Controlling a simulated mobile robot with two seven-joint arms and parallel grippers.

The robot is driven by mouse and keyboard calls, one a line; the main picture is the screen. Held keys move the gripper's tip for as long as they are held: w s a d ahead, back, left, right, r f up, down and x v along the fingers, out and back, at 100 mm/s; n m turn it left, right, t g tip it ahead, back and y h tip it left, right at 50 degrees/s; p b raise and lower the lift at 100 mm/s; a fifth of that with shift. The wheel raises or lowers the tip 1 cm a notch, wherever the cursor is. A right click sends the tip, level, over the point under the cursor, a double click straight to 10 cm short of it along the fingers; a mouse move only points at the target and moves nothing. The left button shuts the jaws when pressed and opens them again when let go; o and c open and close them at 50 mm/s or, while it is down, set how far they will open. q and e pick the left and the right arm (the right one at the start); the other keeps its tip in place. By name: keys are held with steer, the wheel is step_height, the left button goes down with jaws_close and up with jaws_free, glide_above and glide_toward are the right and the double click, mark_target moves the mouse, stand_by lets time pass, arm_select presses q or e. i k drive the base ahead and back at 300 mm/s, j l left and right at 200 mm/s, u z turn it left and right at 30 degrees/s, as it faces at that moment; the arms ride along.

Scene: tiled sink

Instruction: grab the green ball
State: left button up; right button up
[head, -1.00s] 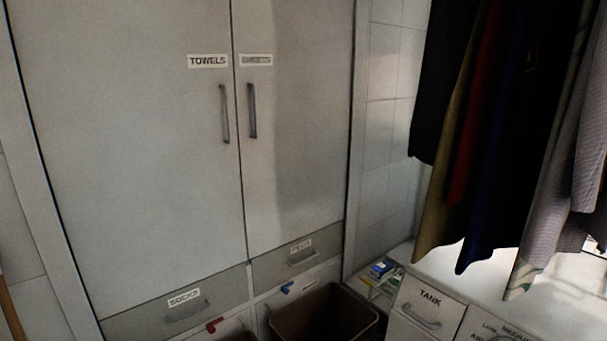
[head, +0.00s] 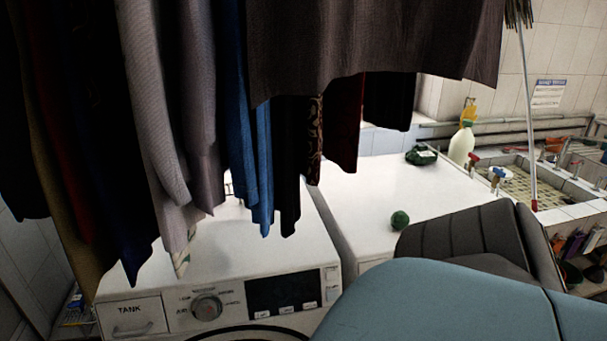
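A small dark green ball (head: 400,220) sits on the white top of the right-hand machine (head: 355,212), near its front edge and just left of a dark grey ribbed object. The ball is in plain view. Neither of my grippers is in view.
Hanging clothes (head: 190,110) fill the upper left and middle. A washing machine (head: 235,255) stands at left. A dark grey ribbed object (head: 470,235) and a large blue-grey surface (head: 450,300) block the lower right. A green item (head: 421,156) and a white bottle (head: 461,145) stand behind. A tiled sink (head: 530,185) is at right.

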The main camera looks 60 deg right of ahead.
mark_target(400, 220)
steer(key=z, duration=2.55)
